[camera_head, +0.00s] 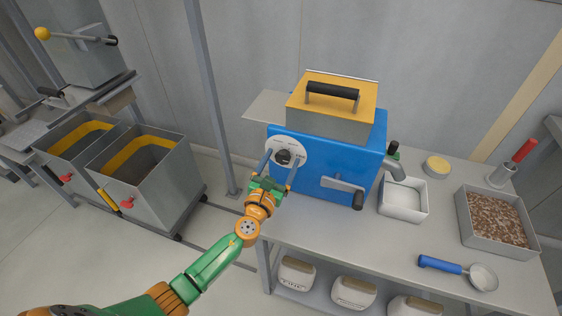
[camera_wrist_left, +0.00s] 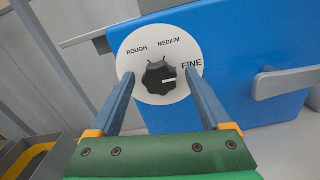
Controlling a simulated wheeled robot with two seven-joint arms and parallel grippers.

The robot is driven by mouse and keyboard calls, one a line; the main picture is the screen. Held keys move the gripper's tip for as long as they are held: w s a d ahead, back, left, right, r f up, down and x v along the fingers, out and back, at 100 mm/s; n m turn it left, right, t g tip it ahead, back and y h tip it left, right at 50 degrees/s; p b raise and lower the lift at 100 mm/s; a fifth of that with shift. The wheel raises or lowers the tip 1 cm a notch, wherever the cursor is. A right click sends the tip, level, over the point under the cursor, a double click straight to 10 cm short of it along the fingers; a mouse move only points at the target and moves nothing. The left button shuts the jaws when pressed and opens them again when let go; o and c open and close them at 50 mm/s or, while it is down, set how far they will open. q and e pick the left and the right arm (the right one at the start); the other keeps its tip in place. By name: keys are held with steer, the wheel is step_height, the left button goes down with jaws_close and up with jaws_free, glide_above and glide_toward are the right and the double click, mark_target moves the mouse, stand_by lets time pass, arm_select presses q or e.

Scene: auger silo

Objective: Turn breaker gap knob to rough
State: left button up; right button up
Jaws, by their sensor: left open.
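The breaker gap knob (camera_wrist_left: 159,77) is black and ridged, on a round white dial (camera_wrist_left: 130,62) marked ROUGH, MEDIUM and FINE. Its white pointer line is toward the right, near FINE. The dial sits on the left part of the blue breaker box; in the head view the knob (camera_head: 284,157) is small and dark. My left gripper (camera_head: 277,160) is open in front of the dial; in the left wrist view its two blue fingers (camera_wrist_left: 160,82) stand on either side of the knob, apart from it. My right gripper is not in view.
The blue box (camera_head: 330,150) has a yellow-lidded hopper on top and a crank handle (camera_head: 345,188) to the dial's right. A white tray (camera_head: 403,200), a bin of brown grains (camera_head: 495,220) and a blue-handled scoop (camera_head: 458,268) are on the table at right.

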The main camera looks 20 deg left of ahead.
arm_select(q)
steer(key=shift+a, duration=0.1)
steer(key=shift+s, duration=0.1)
steer(key=c, duration=0.4)
steer(key=shift+r, duration=0.1)
jaws_close()
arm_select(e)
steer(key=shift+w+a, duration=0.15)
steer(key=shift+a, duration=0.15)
